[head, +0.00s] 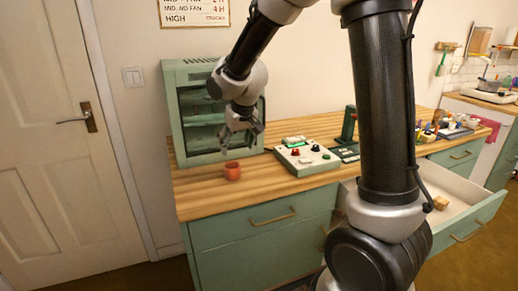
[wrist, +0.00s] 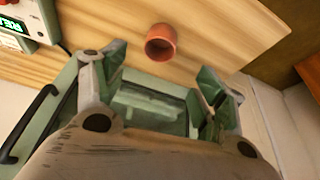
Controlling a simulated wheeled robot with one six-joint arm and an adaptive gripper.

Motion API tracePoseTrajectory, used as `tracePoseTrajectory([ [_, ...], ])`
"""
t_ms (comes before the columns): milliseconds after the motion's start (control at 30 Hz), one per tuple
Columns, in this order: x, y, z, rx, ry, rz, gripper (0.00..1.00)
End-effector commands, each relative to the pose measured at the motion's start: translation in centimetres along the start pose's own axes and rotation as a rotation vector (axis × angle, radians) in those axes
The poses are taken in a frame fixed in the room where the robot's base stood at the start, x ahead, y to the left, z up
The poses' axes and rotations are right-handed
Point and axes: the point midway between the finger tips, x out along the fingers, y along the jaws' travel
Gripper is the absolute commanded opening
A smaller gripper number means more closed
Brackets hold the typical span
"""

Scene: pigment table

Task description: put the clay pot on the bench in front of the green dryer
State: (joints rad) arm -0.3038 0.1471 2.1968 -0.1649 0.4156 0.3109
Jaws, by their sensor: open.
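The clay pot (head: 232,170) is small and orange-red. It stands on the wooden bench (head: 205,196) in front of the green dryer (head: 172,112). In the wrist view the clay pot (wrist: 161,42) lies beyond the fingertips, between their lines and apart from both. My gripper (head: 240,138) is in front of the dryer, above the pot, with nothing in it. In the wrist view my gripper (wrist: 165,75) has its fingers spread wide. The dryer (wrist: 150,105) shows between the fingers, with its dark handle at the left.
A control box (head: 308,160) with a lit display and knobs stands right of the pot. A dark green stand (head: 348,130) is behind it. An open drawer (head: 465,205) with a small wooden block juts out at the right. Bare bench lies left of the pot.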

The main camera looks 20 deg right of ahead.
Motion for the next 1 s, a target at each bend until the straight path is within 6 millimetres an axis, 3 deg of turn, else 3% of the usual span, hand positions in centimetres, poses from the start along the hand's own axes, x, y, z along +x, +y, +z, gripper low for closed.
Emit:
tracePoseTrajectory([
  [167, -1.6, 0.9, 0.5, 0.008, 0.004, 0.005, 0.71],
  [267, -5.2, 3.0, 2.4, 0.028, 0.007, 0.018, 0.71],
  [400, -12.0, 6.7, 7.9, 0.067, 0.006, 0.04, 0.71],
  [500, -16.0, 8.6, 12.9, 0.091, 0.0, 0.049, 0.71],
  [600, -18.8, 9.5, 17.7, 0.109, -0.006, 0.052, 0.71],
  [700, -20.3, 9.8, 21.5, 0.119, -0.012, 0.051, 0.71],
  [800, -21.1, 9.8, 23.9, 0.123, -0.014, 0.049, 0.71],
  [1000, -21.4, 9.7, 25.2, 0.125, -0.019, 0.047, 0.71],
])
